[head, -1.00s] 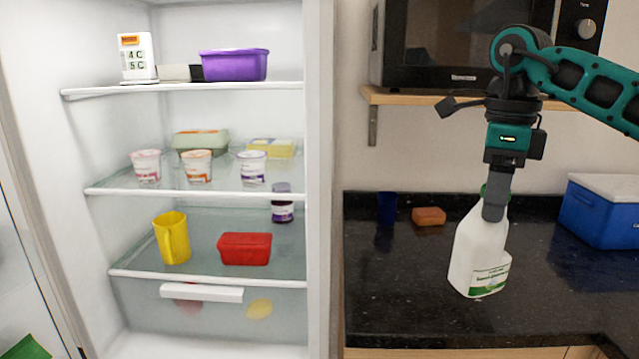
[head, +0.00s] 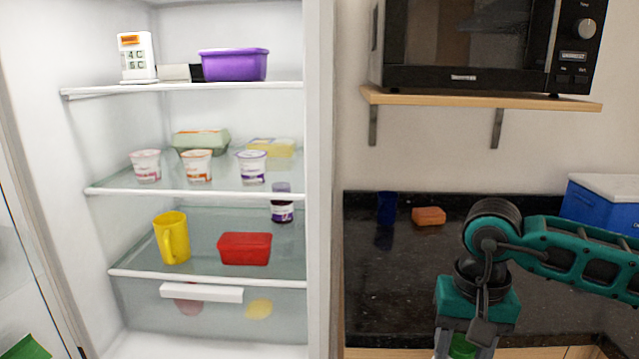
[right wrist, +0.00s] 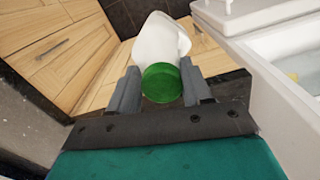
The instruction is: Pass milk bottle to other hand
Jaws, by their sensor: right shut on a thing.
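The milk bottle is white with a green cap. In the right wrist view the milk bottle (right wrist: 161,40) lies beyond my right gripper (right wrist: 161,86), whose two fingers are on either side of its neck, just behind the green cap. My right gripper is shut on the bottle. In the head view my right arm reaches down at the lower right, and only the green cap (head: 461,347) of the bottle shows at the bottom edge; its body is out of frame. My left gripper is not in view.
The open fridge (head: 318,180) fills the left, with a yellow jug (head: 172,240) and a red box (head: 245,249) on its low shelf. The dark counter (head: 395,290) holds a sponge (head: 429,216), a blue cup (head: 387,208) and a blue cooler (head: 583,208). A microwave (head: 460,45) sits above.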

